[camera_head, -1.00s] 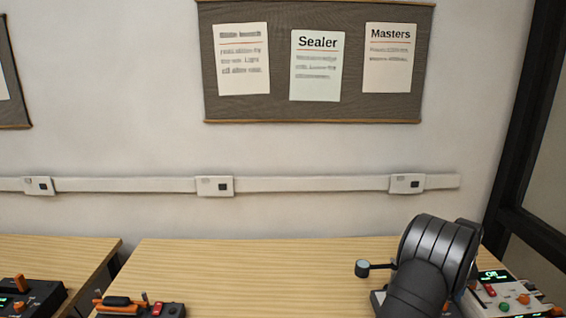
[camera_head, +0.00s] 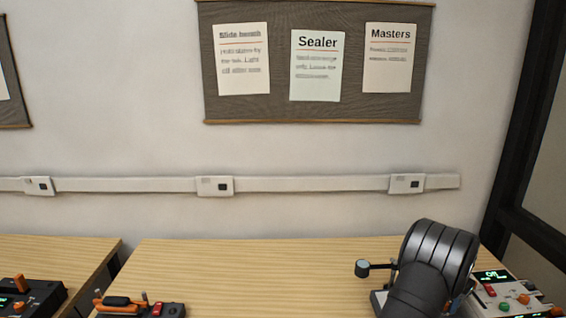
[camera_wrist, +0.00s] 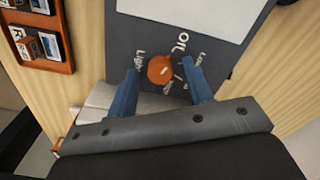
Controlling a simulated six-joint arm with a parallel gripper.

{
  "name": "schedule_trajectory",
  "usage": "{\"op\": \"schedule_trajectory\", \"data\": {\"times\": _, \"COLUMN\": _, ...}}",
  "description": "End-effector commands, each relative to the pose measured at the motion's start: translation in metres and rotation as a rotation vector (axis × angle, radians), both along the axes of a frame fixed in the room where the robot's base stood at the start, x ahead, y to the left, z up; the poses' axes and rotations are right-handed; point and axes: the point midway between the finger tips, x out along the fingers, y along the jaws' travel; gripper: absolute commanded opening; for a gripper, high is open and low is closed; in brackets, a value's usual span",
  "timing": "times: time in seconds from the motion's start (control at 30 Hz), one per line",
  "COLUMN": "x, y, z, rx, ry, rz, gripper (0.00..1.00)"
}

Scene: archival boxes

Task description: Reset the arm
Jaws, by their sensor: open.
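My gripper (camera_wrist: 160,88) shows in the wrist view with its two blue fingers apart. An orange round knob (camera_wrist: 161,69) on a dark grey panel (camera_wrist: 144,38) appears between the fingertips. I cannot tell whether the fingers touch it. Lettering on the panel surrounds the knob and is partly covered by it and the fingers. In the head view my dark arm is at the lower right, over the bench, and the gripper's fingers are not visible there.
The wooden bench (camera_head: 250,265) has a clear middle. A control box with a lit display (camera_head: 492,276) stands right of my arm. A device with an orange handle (camera_head: 125,301) is at the front left. A brown tray (camera_wrist: 41,62) holds cards in the wrist view.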

Motion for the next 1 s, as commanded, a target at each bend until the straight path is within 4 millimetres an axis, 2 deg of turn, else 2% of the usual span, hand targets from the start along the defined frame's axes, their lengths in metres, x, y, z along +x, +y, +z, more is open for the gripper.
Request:
{"op": "schedule_trajectory", "data": {"times": 0.7, "x": 0.0000, "y": 0.0000, "z": 0.0001, "rx": 0.000, "ry": 0.000, "rz": -0.585, "gripper": 0.47}}
{"op": "schedule_trajectory", "data": {"times": 1.0, "x": 0.0002, "y": 0.0001, "z": 0.0001, "rx": 0.000, "ry": 0.000, "rz": -0.773, "gripper": 0.47}}
